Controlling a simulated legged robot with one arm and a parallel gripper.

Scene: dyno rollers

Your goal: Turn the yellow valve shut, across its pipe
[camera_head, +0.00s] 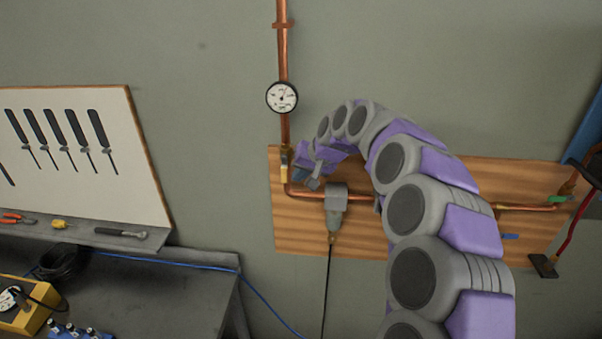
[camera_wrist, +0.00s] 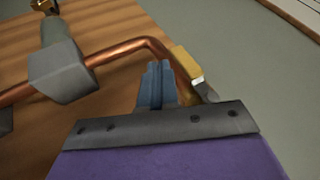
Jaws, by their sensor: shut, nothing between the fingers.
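The yellow valve (camera_head: 284,173) sits on the vertical copper pipe at the left end of the wooden board, just above the elbow. Its yellow handle looks in line with the vertical pipe. In the wrist view the yellow handle (camera_wrist: 186,63) lies just right of my fingers, with a grey end piece beside it. My gripper (camera_wrist: 158,66) is shut and empty, its fingertips close to the valve and the pipe bend. I cannot tell whether they touch it. In the head view my gripper is right beside the valve, partly hidden by its own wrist.
A round gauge (camera_head: 282,97) sits on the pipe above the valve. A grey box-shaped fitting (camera_head: 336,197) with a hanging cable is on the horizontal pipe to the right. The wooden board (camera_head: 300,236) backs the pipes. A workbench (camera_head: 150,290) stands at lower left.

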